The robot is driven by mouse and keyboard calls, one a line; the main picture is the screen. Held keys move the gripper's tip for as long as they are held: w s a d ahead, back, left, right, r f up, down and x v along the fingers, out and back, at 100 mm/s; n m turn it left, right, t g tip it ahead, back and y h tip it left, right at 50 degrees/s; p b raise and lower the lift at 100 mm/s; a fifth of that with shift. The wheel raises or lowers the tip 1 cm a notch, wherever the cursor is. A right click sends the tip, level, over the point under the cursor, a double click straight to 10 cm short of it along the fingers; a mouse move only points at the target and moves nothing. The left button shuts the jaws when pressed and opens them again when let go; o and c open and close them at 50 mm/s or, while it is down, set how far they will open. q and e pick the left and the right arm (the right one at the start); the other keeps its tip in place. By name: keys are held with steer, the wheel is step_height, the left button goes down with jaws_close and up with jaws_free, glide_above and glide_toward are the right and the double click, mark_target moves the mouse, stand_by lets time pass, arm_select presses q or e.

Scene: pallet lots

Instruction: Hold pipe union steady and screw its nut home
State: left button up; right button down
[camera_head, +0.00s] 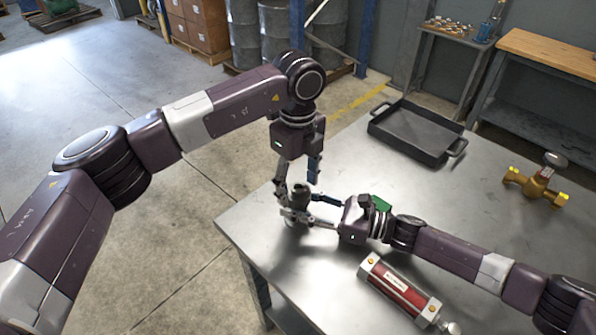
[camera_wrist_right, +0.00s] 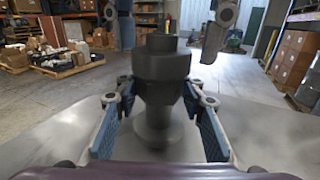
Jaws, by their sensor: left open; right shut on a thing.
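The pipe union (camera_head: 299,198) is a dark grey fitting standing upright near the left edge of the steel table. In the right wrist view the union (camera_wrist_right: 161,95) fills the middle, with its wide nut (camera_wrist_right: 162,66) above a narrower body and a flared foot. My right gripper (camera_head: 299,215) reaches in from the right, low, and is shut on the union's body. Its blue-padded fingers flank the body. My left gripper (camera_head: 297,184) points down from above, open, with a finger on each side of the union's top. Its fingertips also show at the top of the right wrist view.
A dark tray (camera_head: 416,133) lies at the back of the table. A brass valve (camera_head: 536,184) is at the right, and a red cylinder with silver ends (camera_head: 399,290) lies in front of my right arm. The table's left edge (camera_head: 240,251) is close to the union.

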arm_select(q)
steer(key=shift+f, duration=0.65)
arm_select(e)
steer(key=shift+f, duration=0.1)
